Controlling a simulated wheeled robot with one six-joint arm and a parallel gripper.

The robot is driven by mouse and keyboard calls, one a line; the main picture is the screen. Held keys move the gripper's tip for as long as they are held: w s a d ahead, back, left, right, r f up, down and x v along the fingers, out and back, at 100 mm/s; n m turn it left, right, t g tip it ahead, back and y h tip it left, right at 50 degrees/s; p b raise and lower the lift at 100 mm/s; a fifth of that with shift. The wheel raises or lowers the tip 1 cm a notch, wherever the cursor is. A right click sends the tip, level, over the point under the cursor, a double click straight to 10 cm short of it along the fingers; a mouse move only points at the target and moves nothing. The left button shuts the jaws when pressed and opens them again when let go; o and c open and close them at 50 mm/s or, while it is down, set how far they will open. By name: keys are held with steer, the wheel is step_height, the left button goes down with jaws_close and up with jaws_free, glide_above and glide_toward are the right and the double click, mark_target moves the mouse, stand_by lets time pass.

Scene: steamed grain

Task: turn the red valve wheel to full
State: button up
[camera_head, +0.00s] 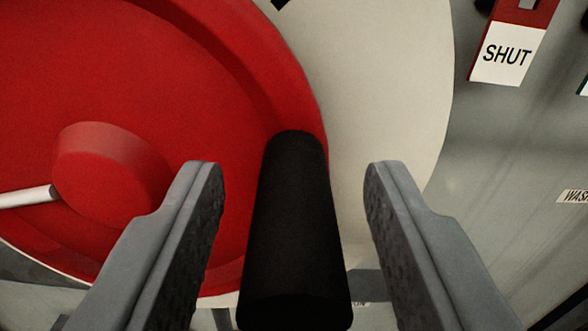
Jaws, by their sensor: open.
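The red valve wheel (190,60) fills the left half of the head camera view, cut off by the top and left edges. It has a raised red hub (105,175) at lower left. A black cylindrical handle (295,235) stands out from the wheel near its right rim, toward the camera. My gripper (294,185) is open, with one grey finger on each side of the handle. The handle and fingers hide part of the wheel's lower right.
A pale round plate (400,80) lies behind the wheel, with a black mark at the top. A white "SHUT" label (508,53) with a red top is at upper right. A partly cut-off label (573,196) sits at the right edge.

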steer(key=shift+w, duration=0.1)
jaws_close()
steer(key=shift+r, duration=0.1)
